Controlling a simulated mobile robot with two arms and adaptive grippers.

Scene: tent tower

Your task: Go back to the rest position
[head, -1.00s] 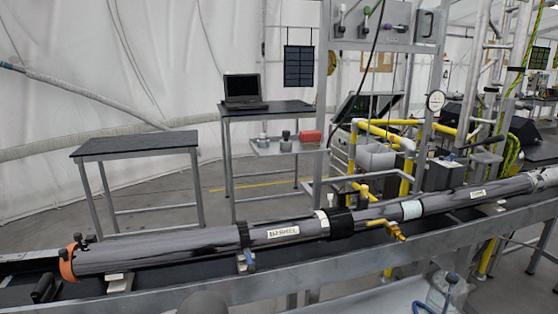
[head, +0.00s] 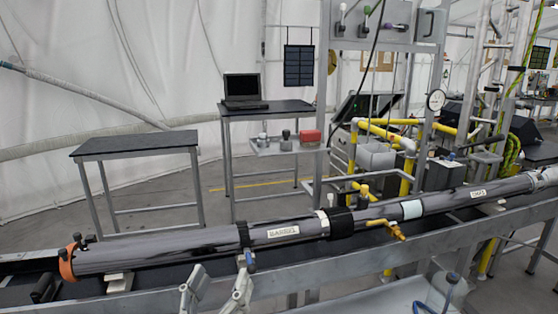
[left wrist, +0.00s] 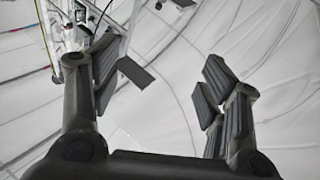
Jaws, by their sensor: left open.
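My left gripper (head: 217,287) shows at the bottom of the head view, in front of the long dark tube (head: 190,243). Its two light grey fingers stand apart, pointing up, with nothing between them. In the left wrist view my left gripper (left wrist: 158,90) is also open and empty, with white tent fabric behind its fingers. My right gripper is in neither view.
The tube lies along a metal rail bench (head: 300,275) crossing the view, with an orange clamp (head: 67,262) at its left end. A brass valve (head: 390,227) juts out from it. Behind stand an empty dark table (head: 135,143) and a laptop (head: 244,90) on another table.

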